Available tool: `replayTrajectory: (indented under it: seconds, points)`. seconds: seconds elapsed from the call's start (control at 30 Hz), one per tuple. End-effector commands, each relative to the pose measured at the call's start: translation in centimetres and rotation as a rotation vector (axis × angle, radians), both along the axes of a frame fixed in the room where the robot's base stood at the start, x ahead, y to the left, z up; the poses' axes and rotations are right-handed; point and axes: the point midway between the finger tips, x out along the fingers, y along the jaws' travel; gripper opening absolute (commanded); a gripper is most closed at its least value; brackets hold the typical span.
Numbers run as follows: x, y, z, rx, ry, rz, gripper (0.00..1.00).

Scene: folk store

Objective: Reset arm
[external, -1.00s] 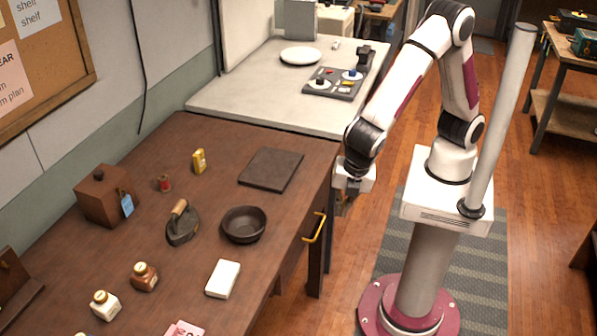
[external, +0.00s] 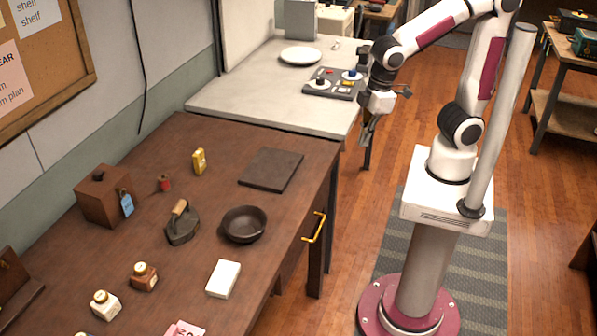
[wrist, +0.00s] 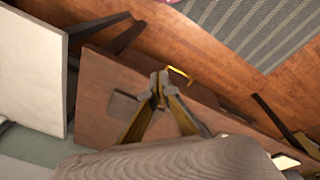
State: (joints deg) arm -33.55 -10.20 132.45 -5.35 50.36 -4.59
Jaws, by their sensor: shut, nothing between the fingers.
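My gripper (external: 367,133) hangs at the end of my raised arm, beside the right edge of the white counter and clear of both tables. In the wrist view my gripper (wrist: 159,88) points down with its fingertips together and nothing between them. The brown table (external: 150,148) lies to its lower left, and its brass drawer handle (external: 314,227) faces the floor side. The handle also shows just beyond the fingertips in the wrist view (wrist: 182,76).
A dark slab (external: 271,169), a black bowl (external: 243,224), an old iron (external: 182,224) and a wooden box (external: 104,196) stand on the brown table. The white counter (external: 235,90) holds a plate (external: 301,55) and a control panel (external: 333,84).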

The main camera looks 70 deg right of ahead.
Motion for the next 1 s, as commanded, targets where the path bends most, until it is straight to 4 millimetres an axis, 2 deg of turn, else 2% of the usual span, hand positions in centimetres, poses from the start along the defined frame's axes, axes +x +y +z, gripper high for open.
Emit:
replayTrajectory:
  seconds: [0.3, 0.7, 1.0]
  points:
    - [-1.6, -5.0, 2.2, 0.091, -0.051, -0.253, 0.0]
    - [-3.6, -10.4, 4.4, 0.181, -0.164, -0.486, 0.0]
    - [-4.3, -14.2, 6.8, 0.217, -0.296, -0.637, 0.0]
